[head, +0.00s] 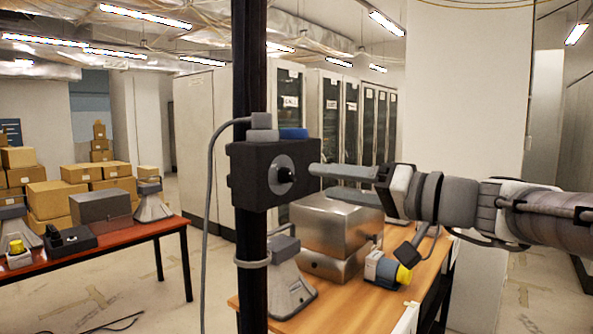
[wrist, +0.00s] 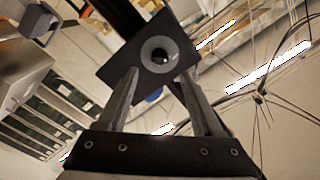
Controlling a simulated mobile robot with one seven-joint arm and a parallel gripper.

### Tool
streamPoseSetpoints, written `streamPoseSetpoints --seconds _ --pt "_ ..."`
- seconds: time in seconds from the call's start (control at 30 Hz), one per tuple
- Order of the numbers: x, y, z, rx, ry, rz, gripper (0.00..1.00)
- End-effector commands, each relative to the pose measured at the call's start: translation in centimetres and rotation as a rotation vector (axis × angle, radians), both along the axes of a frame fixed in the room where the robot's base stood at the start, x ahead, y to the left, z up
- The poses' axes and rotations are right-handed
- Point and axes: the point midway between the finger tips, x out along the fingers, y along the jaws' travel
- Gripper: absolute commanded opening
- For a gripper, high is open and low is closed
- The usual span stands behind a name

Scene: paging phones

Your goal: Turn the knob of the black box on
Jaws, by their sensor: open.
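The black box (head: 245,178) is fixed to a dark upright pole and carries a round grey dial with a dark knob (head: 284,174) on its face. My gripper (head: 316,170) reaches in from the right, its fingers level with the knob and pointing at it. In the wrist view, the black box (wrist: 128,62) appears tilted, and the knob (wrist: 160,56) shows just beyond and between the two spread fingertips (wrist: 160,76). The gripper is open with nothing between its fingers. A small gap seems to separate the fingertips from the knob; contact cannot be made out.
The pole (head: 250,80) stands in front of a wooden table (head: 385,300) with a metal box (head: 335,232), a grey horn speaker (head: 290,285) and a yellow-tipped device (head: 385,270). A red-brown table (head: 120,236) stands at the left. A cable hangs beside the pole.

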Motion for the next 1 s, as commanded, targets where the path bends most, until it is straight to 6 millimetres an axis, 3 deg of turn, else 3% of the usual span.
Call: streamPoseSetpoints --seconds 0.1,0.3,0.77,1.0 --pt "1.6 2.1 0.2 0.000 0.003 0.004 0.68" --pt "3.4 4.4 0.1 0.000 0.001 0.002 0.68" --pt "4.2 5.4 0.0 0.000 0.000 0.000 0.68" --pt "4.2 5.4 0.0 0.000 0.000 0.000 0.24"
